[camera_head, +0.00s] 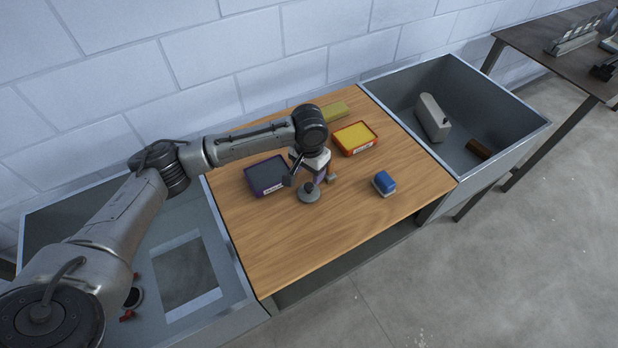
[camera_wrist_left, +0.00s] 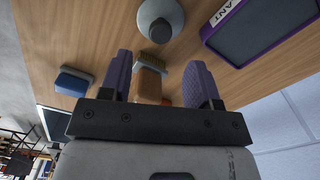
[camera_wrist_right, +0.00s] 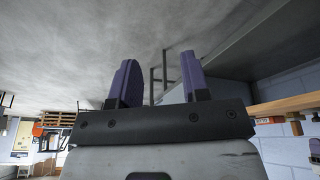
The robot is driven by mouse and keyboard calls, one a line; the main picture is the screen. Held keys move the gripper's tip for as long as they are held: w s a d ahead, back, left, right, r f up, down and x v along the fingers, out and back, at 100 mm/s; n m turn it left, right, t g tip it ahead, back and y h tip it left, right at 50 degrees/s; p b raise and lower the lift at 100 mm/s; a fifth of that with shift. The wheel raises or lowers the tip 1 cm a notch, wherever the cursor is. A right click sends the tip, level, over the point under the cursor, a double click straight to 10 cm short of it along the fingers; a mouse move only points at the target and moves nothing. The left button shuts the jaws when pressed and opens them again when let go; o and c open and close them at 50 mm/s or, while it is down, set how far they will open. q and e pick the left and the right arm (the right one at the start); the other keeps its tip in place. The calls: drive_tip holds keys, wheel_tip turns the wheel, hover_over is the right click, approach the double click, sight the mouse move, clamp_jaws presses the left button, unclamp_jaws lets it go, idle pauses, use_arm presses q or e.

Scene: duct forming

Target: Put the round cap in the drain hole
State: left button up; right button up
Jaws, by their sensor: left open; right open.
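The round cap (camera_head: 309,192), a grey disc with a dark knob, lies on the wooden table; the left wrist view shows it too (camera_wrist_left: 160,20). My left gripper (camera_head: 313,176) is open above the table, just behind the cap. In the left wrist view, a brown block-like item (camera_wrist_left: 147,84) appears between its fingers (camera_wrist_left: 157,82). My right gripper (camera_wrist_right: 157,80) is open and empty, away from the table.
The right basin (camera_head: 455,105) holds a pale box-like object and a brown item. The table's front is clear.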

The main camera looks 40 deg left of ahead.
sight(309, 185)
drive_tip(key=shift+r, duration=0.3)
use_arm(q)
drive_tip(key=shift+r, duration=2.2)
use_arm(e)
drive_tip(key=o, duration=0.3)
drive_tip(key=shift+a, duration=0.15)
drive_tip(key=shift+o, duration=0.2)
